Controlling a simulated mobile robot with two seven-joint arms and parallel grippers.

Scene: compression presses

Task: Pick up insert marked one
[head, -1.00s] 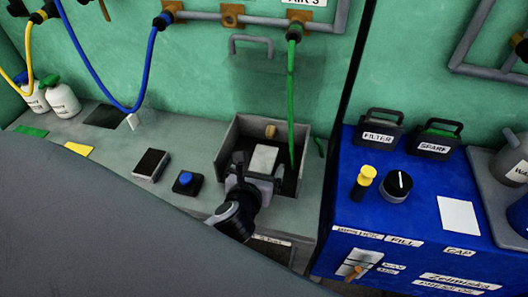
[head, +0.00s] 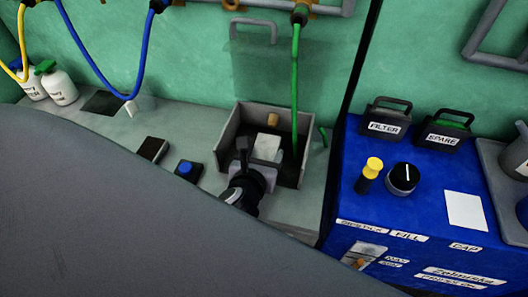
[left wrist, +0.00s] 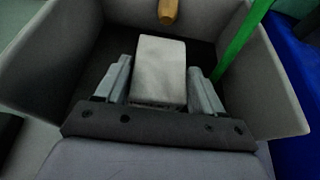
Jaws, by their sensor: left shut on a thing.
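A pale grey block (head: 267,147), which looks like the insert, is inside an open grey box on the counter. No number can be read on its visible face. My left gripper (head: 260,163) reaches into the box from the front and is shut on this block. In the left wrist view the block (left wrist: 160,65) stands between the two grey fingers, and its lower end is hidden by the gripper body. My right gripper is not in view.
The grey box (head: 229,132) has raised walls around the gripper. A green hose (head: 295,90) hangs into it beside the block. A blue button (head: 187,171) is to the left, and a blue cabinet (head: 415,212) with knobs is to the right.

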